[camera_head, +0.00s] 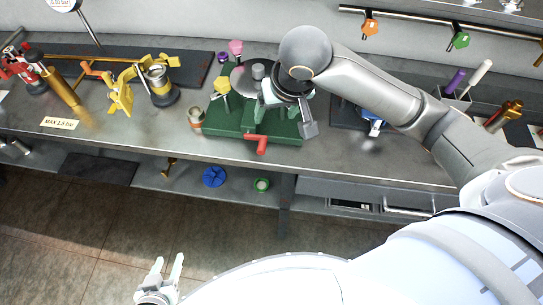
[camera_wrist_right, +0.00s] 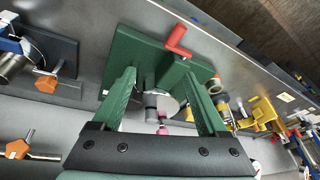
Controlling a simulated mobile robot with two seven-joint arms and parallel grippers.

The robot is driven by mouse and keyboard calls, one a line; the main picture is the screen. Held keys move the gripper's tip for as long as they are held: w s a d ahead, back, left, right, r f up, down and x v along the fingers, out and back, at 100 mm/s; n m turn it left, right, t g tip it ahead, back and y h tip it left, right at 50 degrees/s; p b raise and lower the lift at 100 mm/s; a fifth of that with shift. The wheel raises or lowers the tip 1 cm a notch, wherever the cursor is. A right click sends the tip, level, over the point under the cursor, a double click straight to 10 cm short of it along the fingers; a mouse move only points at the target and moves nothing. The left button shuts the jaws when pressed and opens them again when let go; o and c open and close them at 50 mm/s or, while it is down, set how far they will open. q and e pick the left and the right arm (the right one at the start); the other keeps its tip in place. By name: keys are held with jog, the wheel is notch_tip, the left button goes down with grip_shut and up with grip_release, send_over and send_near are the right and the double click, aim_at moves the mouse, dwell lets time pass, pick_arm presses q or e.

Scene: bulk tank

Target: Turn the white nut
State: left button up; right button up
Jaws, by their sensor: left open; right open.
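A green fixture (camera_head: 225,118) stands on the grey bench, with a round grey disc, a grey post and a red handle (camera_head: 262,147) at its front. In the right wrist view the fixture (camera_wrist_right: 126,58) and its red handle (camera_wrist_right: 180,40) lie beyond the fingers. My right gripper (camera_head: 288,115) is over the fixture's right part; in its wrist view (camera_wrist_right: 163,100) the fingers are apart, with the grey post (camera_wrist_right: 151,103) showing between them. I cannot make out a white nut; the arm and gripper hide part of the fixture. My left gripper (camera_head: 168,264) is open and empty, low above the floor.
A yellow clamp (camera_head: 120,92) and a brass tube (camera_head: 62,88) stand on the left of the bench. A yellow knob (camera_head: 221,86) and a pink knob (camera_head: 236,48) are close to the fixture. A lower shelf holds a blue wheel (camera_head: 214,177) and a green ring (camera_head: 261,185).

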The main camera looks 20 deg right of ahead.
jog(key=s+a+f+n+y, duration=0.2)
jog(key=s+a+f, duration=0.2)
jog(key=f, duration=0.1)
jog(key=shift+s+f+n, duration=0.3)
jog(key=shift+s, duration=0.1)
jog(key=shift+w, duration=0.1)
dwell(0.3)
